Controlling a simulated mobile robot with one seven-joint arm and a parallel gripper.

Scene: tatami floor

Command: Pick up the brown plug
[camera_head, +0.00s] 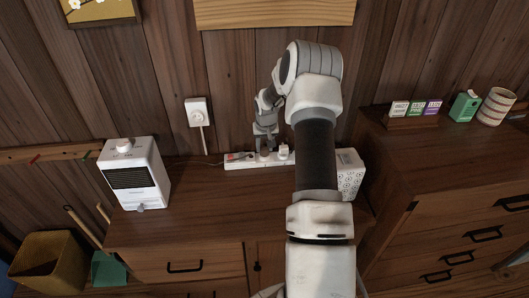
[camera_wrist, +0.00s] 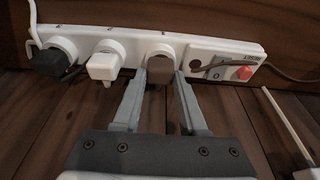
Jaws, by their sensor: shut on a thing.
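The brown plug (camera_wrist: 158,72) sits at a round socket of the white power strip (camera_wrist: 215,45) in the wrist view. My gripper (camera_wrist: 163,78) has one finger on each side of the plug and is shut on it. The plug appears to be still at the strip's face; its prongs are hidden. In the head view, my gripper (camera_head: 265,146) points down over the power strip (camera_head: 240,164), which lies on the wooden cabinet against the wall. The brown plug (camera_head: 264,154) shows small beneath the fingers.
A white plug (camera_wrist: 105,64) and a black plug (camera_wrist: 50,60) stand left of the brown one in the wrist view. A red switch (camera_wrist: 244,73) and a cord are at right. A white heater (camera_head: 137,174) stands left on the cabinet; a white perforated box (camera_head: 348,174) stands right.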

